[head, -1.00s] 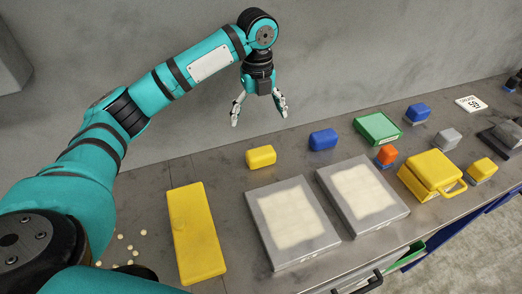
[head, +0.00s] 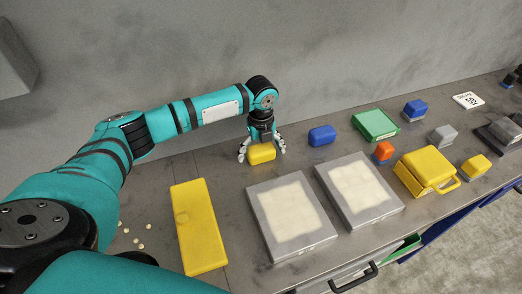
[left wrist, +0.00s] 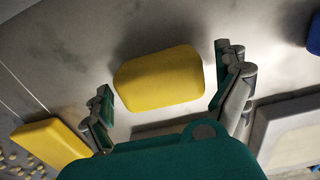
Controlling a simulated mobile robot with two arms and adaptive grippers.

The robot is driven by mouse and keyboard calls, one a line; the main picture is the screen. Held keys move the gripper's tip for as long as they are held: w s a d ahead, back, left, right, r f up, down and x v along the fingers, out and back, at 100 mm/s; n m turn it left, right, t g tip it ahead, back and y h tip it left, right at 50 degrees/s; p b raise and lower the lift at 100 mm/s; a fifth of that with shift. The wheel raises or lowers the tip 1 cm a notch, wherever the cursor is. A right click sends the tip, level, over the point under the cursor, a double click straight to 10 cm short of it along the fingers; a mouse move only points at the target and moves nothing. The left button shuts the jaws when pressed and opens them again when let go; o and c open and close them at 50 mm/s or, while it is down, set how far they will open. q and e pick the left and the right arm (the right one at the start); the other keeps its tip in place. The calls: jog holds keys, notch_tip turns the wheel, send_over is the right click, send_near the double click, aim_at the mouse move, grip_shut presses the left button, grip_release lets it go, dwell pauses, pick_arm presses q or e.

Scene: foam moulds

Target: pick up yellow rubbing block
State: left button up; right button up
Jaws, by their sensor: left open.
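The yellow rubbing block (head: 262,153) is a small rounded block on the grey bench, behind the near grey mould. My left gripper (head: 262,152) is down at it, with one finger on either side. In the left wrist view the yellow block (left wrist: 158,78) lies between the two open fingers (left wrist: 170,92), with a gap showing on each side. The block appears to rest on the bench. My right gripper is not in view.
A long yellow case (head: 199,228) lies in front, left of two grey moulds with pale fillings (head: 290,252). A blue block (head: 322,135) sits just right of my gripper.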

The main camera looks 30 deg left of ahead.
pick_arm(q)
jog(key=shift+f, duration=0.35)
jog(key=shift+c, duration=0.4)
jog(key=c, duration=1)
jog(key=shift+r, duration=0.15)
jog(key=shift+r+b, duration=0.3)
jog(key=shift+r, duration=0.25)
notch_tip(320, 180, up, 2)
jog(key=shift+a+r+b, duration=0.1)
jog(key=shift+b, duration=0.25)
jog(key=s+a, duration=0.2)
jog(key=s, duration=0.2)
jog(key=s+a+r+b, duration=0.1)
jog(key=s+a, duration=0.1)
jog(key=s, duration=0.3)
jog(key=s+a+b, duration=0.1)
jog(key=s+a, duration=0.2)
jog(key=s, duration=0.2)
jog(key=shift+a+r, duration=0.1)
jog(key=shift+r, duration=0.15)
